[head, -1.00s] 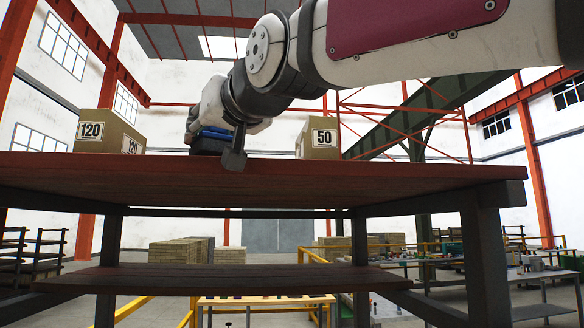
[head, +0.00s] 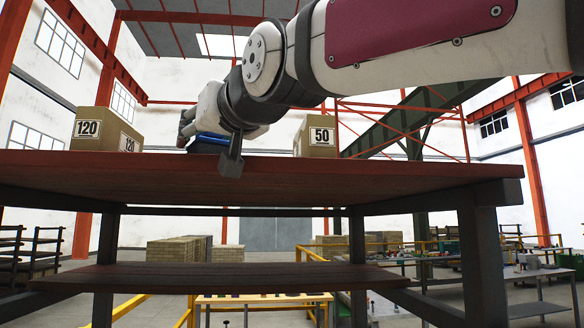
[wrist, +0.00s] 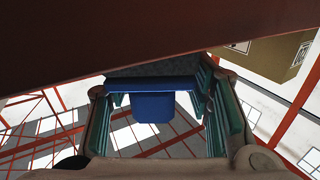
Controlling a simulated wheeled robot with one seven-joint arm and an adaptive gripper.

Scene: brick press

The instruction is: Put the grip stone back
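The grip stone (head: 212,138) has a blue top over a dark base and sits between the two boxes at the tabletop, partly hidden by my wrist in the head view. The wrist view, which is upside down, shows its blue handle (wrist: 153,107) and grey-green textured base (wrist: 155,69). My gripper (wrist: 160,125) is around the handle, one finger on each side, with visible gaps between the handle and both fingers. It looks open. The stone's base appears at the brown tabletop (head: 330,170); its exact contact is hidden.
A cardboard box marked 120 (head: 105,130) stands left of the stone. A box marked 50 (head: 317,137) stands to the right. A lower shelf (head: 210,277) runs under the tabletop. The front of the tabletop looks clear.

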